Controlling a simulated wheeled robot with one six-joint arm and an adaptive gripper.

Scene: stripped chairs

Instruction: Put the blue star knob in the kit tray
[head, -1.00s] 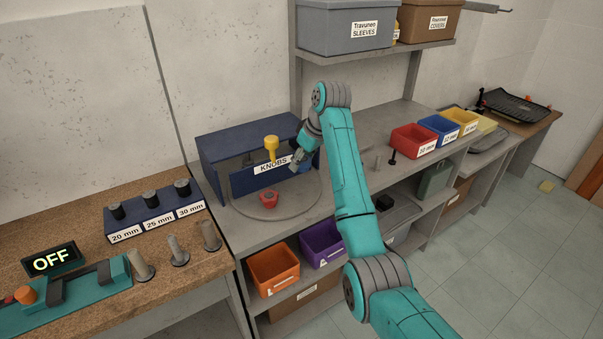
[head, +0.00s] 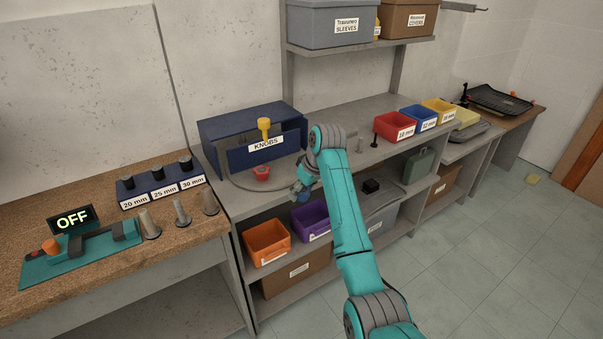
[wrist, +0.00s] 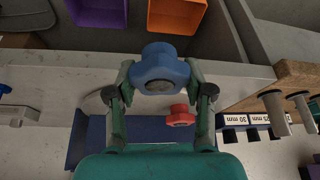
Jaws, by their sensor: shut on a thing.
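My gripper (head: 304,190) is shut on the blue star knob (wrist: 160,68), which is seen between the two fingers in the wrist view. In the head view it is held in front of the shelf's front edge, right of the round grey turntable, and the knob (head: 301,197) is small and partly hidden there. No tray is labelled as the kit tray. A shallow grey tray (head: 378,214) on the lower shelf holds or backs a black block, and I cannot tell if it is the kit tray.
A red star knob (head: 261,173) and a yellow knob (head: 264,127) are at the turntable by the blue KNOBS housing (head: 225,148). Orange (head: 267,243) and purple (head: 310,222) bins sit below. Red, blue and yellow bins stand at the right.

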